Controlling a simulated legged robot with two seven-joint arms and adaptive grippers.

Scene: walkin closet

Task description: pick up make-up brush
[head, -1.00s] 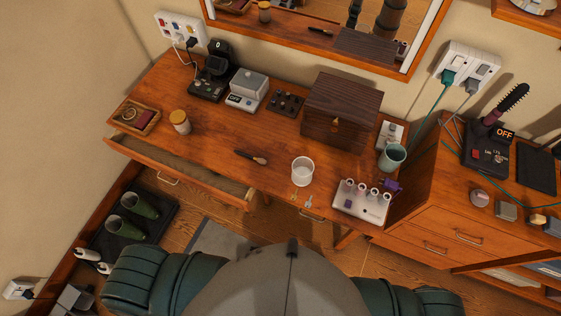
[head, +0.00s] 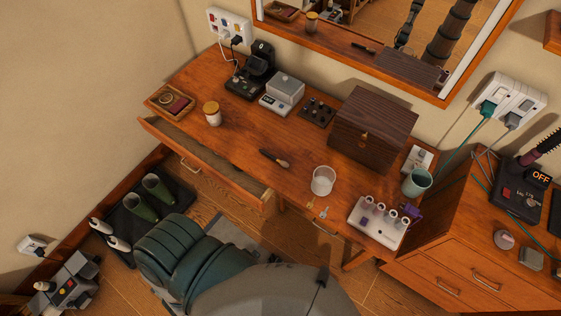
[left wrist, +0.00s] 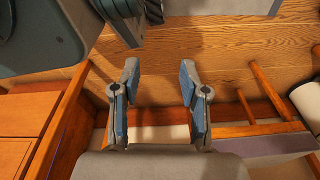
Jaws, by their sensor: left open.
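The make-up brush (head: 274,159) lies on the wooden dressing table (head: 233,145), near its front edge, with its dark handle to the left and pale bristle end to the right. It lies apart from the things around it. My left gripper (left wrist: 158,88) shows in the left wrist view, with its two blue-padded fingers apart and nothing between them. It is over the wooden floor, away from the brush. The brush is not in the left wrist view. Neither gripper shows in the head view.
A clear cup (head: 323,181) stands right of the brush. A lidded jar (head: 213,114) is to the left, and a dark wooden box (head: 372,128) behind. The front drawer (head: 205,165) is pulled open. A white holder (head: 378,222) stands at the right end.

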